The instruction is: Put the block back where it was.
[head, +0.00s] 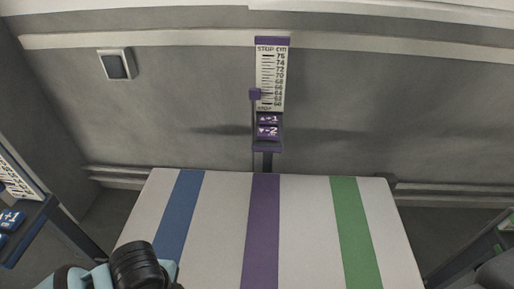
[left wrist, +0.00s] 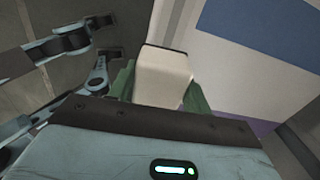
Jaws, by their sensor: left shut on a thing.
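A cream-white block (left wrist: 163,76) shows in the left wrist view, held between the greenish fingers of my left gripper (left wrist: 160,88). The gripper is shut on it. The block and the gripper's fingers do not show in the head view, where only part of my left arm is at the lower left. The table (head: 223,225) is white with a blue stripe (head: 180,215), a purple stripe (head: 263,225) and a green stripe (head: 354,225). I see no object resting on its visible part. My right gripper is out of view.
A purple-trimmed column with a height scale (head: 271,75) stands behind the table. Its purple pointer (head: 255,94) is near the middle of the scale, above two purple buttons (head: 268,125). A blue column (head: 45,215) stands at left; a green-marked one (head: 490,240) at right.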

